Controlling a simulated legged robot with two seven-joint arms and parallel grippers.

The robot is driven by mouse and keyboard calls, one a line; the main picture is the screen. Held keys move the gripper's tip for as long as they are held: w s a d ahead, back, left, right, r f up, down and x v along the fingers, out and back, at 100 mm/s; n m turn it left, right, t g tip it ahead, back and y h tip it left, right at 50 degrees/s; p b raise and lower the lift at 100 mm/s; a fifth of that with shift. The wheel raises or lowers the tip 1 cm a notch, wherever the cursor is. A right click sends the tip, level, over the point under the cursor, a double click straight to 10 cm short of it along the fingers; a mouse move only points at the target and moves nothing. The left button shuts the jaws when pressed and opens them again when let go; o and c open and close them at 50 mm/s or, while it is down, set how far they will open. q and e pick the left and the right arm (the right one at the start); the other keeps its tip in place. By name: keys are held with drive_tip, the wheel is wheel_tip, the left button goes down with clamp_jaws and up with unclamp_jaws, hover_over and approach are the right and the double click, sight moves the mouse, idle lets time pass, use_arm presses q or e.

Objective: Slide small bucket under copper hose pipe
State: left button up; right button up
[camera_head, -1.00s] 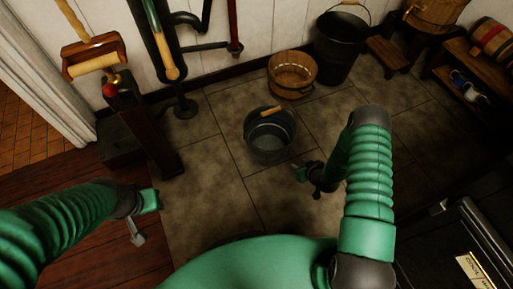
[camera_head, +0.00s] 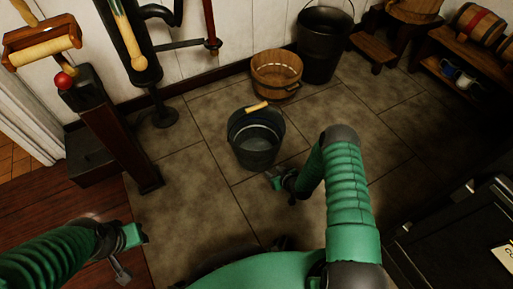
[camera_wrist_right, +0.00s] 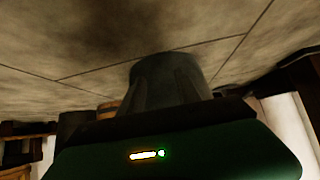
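The small bucket (camera_head: 253,150) is dark grey metal with a pale wooden grip on its handle. It stands upright on the stone tiles, mid-picture in the head view. A reddish, copper-coloured upright pipe (camera_head: 209,22) on the wall behind it, left of the bucket, looks like the hose pipe. My right gripper (camera_head: 277,181) is low, just in front and right of the bucket; contact cannot be judged. The bucket also shows upside down in the right wrist view (camera_wrist_right: 170,80). My left gripper (camera_head: 128,250) is far from the bucket, at lower left. Neither gripper's finger opening is clear.
A wooden tub (camera_head: 276,75) stands behind the bucket, beside a large black bucket (camera_head: 324,45). A black pump stand (camera_head: 163,116) and a dark post (camera_head: 115,140) are at left. A black cabinet (camera_head: 450,245) is at lower right. Tiles left of the bucket are clear.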

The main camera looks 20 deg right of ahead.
drive_tip(key=shift+b+x, duration=0.35)
drive_tip(key=shift+x, duration=0.6)
use_arm(q)
drive_tip(key=shift+x, duration=0.8)
drive_tip(key=shift+s, duration=0.2)
use_arm(e)
drive_tip(key=shift+w, duration=0.15)
drive_tip(key=shift+w, duration=0.25)
drive_tip(key=shift+w+a+b, duration=0.15)
drive_tip(key=shift+w+b, duration=1.05)
drive_tip(key=shift+w, duration=0.8)
drive_tip(key=shift+w+a+b, duration=0.1)
drive_tip(key=shift+w+b, duration=1.05)
drive_tip(key=shift+w, duration=0.85)
use_arm(q)
drive_tip(key=x, duration=0.2)
drive_tip(key=s+x, duration=0.1)
drive_tip(key=x, duration=0.1)
drive_tip(key=shift+f, duration=0.4)
use_arm(e)
drive_tip(key=shift+w+r, duration=0.15)
drive_tip(key=shift+w, duration=0.1)
use_arm(q)
drive_tip(key=shift+f, duration=0.1)
use_arm(e)
drive_tip(key=shift+w, duration=0.1)
